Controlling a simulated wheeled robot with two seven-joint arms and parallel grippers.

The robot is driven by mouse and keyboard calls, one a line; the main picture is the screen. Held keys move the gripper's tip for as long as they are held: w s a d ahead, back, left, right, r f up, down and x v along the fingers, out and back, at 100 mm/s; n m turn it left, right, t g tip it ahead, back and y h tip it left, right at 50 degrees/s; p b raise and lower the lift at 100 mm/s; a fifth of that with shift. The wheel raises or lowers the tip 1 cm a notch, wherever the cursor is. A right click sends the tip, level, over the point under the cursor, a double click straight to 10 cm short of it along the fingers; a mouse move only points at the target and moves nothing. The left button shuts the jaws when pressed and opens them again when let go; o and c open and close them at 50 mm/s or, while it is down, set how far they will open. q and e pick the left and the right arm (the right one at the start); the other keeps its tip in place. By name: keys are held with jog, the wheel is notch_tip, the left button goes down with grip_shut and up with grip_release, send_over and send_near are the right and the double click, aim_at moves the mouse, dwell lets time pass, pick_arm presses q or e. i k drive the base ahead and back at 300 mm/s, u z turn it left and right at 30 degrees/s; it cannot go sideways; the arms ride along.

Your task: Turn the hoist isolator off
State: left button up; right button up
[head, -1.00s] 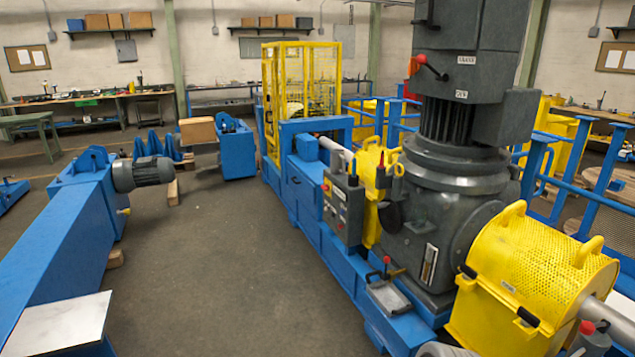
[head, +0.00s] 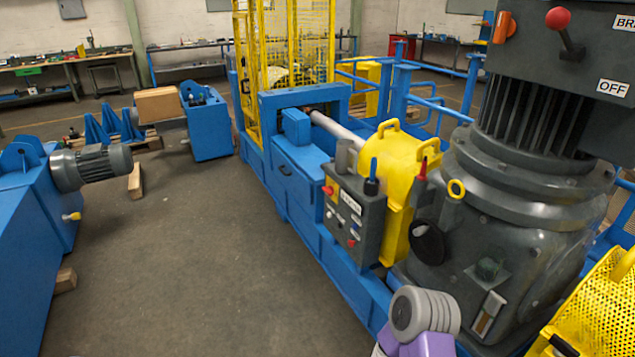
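No part is readably labelled as the hoist isolator. A red-knobbed lever (head: 561,22) sits on the dark grey motor housing at the upper right; its knob is up and to the left of its pivot. A plate reading OFF (head: 613,88) is to its lower right, and a plate starting "BR" is cut off by the right edge. An orange-red handle (head: 504,27) is on the housing's left side. A grey control box (head: 355,215) stands at centre, with a red button, a small unreadable label and a blue-topped lever (head: 373,176). Neither gripper is in view.
My purple and grey arm part (head: 425,318) shows at the bottom, in front of the blue machine frame. Yellow guards stand behind the control box (head: 408,158) and at lower right (head: 600,305). The floor (head: 200,265) to the left of the frame is clear.

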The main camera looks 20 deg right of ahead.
aim_at(329, 192)
jog(key=z, duration=0.4)
jog(key=i, duration=0.95)
jog(key=u, duration=0.15)
